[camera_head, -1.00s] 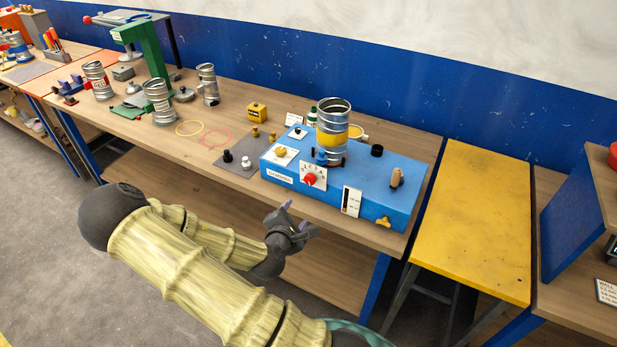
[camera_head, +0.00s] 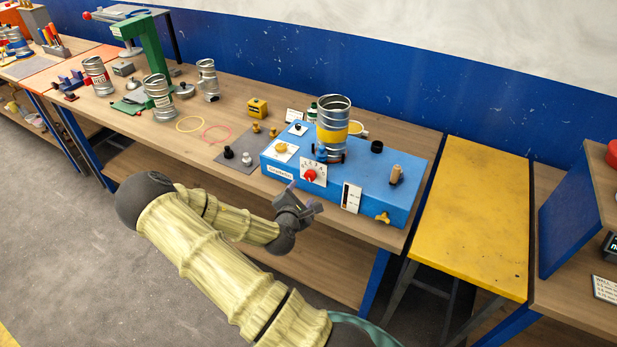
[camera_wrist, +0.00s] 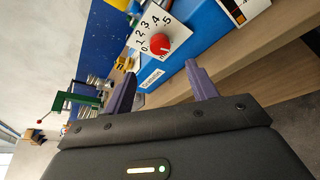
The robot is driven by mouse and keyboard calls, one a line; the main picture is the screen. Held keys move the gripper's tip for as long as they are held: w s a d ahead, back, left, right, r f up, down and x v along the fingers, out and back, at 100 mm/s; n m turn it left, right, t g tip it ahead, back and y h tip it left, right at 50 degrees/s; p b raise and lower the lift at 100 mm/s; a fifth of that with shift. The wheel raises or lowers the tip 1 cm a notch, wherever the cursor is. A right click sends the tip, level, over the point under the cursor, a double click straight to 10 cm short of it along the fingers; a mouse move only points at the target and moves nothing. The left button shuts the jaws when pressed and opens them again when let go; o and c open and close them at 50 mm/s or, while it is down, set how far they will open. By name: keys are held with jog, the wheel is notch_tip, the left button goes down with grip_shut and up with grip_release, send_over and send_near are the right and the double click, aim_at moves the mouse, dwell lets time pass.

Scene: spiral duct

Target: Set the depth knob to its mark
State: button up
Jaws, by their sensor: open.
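The red knob (camera_head: 310,175) sits on a white numbered dial plate (camera_head: 319,165) on the front face of the blue machine (camera_head: 365,180). In the wrist view the red knob (camera_wrist: 159,44) shows above and between my fingers, with the numbers 0 to 5 around it on the plate. I cannot tell for sure which number it points to. My gripper (camera_head: 304,195) is open and empty, just in front of and below the dial. Its purple fingers (camera_wrist: 162,88) are apart and not touching the knob.
A duct piece (camera_head: 333,120) with a yellow band stands on the blue machine. A white gauge plate (camera_head: 351,197) and a yellow wing knob (camera_head: 382,217) are right of the dial. A grey mat (camera_head: 238,160) with small knobs lies left. The wooden bench edge (camera_head: 240,182) runs below.

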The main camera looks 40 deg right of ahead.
aim_at(309, 177)
jog(key=p+x, duration=0.3)
jog(key=x, duration=0.8)
jog(key=shift+c, duration=0.4)
jog(key=c, duration=0.9)
